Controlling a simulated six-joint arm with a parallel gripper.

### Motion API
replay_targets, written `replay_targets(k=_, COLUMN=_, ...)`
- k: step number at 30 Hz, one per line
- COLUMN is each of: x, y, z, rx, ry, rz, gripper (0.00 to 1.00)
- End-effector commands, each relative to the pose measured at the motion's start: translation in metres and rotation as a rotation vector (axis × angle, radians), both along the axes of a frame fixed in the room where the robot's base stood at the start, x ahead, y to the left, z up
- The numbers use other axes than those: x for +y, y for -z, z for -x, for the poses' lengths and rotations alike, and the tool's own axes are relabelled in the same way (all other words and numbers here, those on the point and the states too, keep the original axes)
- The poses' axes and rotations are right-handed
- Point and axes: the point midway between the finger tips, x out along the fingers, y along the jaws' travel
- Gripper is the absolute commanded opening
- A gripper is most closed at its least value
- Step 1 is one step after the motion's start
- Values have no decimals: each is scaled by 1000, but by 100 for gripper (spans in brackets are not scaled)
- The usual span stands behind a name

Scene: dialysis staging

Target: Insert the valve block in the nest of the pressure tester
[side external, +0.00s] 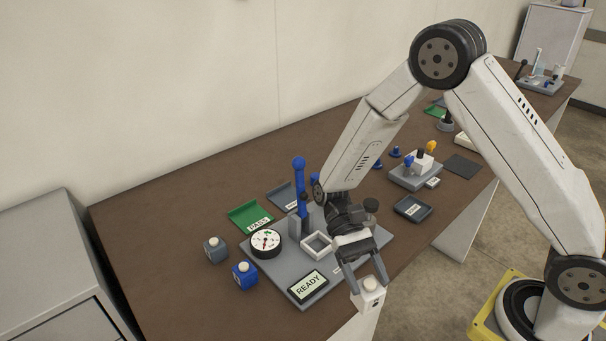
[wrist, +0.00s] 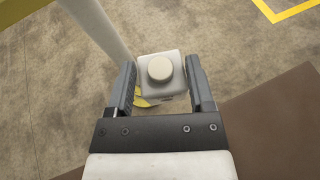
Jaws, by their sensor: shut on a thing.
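My gripper (side external: 366,274) is shut on the white valve block (side external: 369,298), a small cube with a round cream knob on top. It holds the block in the air near the table's front edge, to the right of the READY display. In the wrist view the valve block (wrist: 161,82) sits between the two fingers of my gripper (wrist: 163,85), with floor below it. The pressure tester (side external: 345,262) is a grey plate with a dial gauge (side external: 266,243), a blue lever (side external: 299,180) and a READY display (side external: 308,286). Its nest (side external: 317,244), a square white frame, looks empty, left of my gripper.
A grey block (side external: 214,250) and a blue block (side external: 245,274) stand left of the tester. A green PASS tray (side external: 251,216) and a grey tray (side external: 284,197) lie behind it. A dark tray (side external: 412,209) and a grey fixture (side external: 414,178) are to the right. The table's left part is clear.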

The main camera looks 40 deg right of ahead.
Motion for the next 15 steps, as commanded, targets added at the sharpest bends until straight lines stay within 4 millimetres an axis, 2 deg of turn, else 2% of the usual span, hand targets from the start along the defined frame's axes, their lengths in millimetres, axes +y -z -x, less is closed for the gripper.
replay_targets(k=8, x=-34, y=5, z=3, rx=1, ry=-326, rz=0, gripper=0)
replay_targets(k=15, x=-63, y=6, z=-2, rx=1, ry=-609, rz=0, gripper=0)
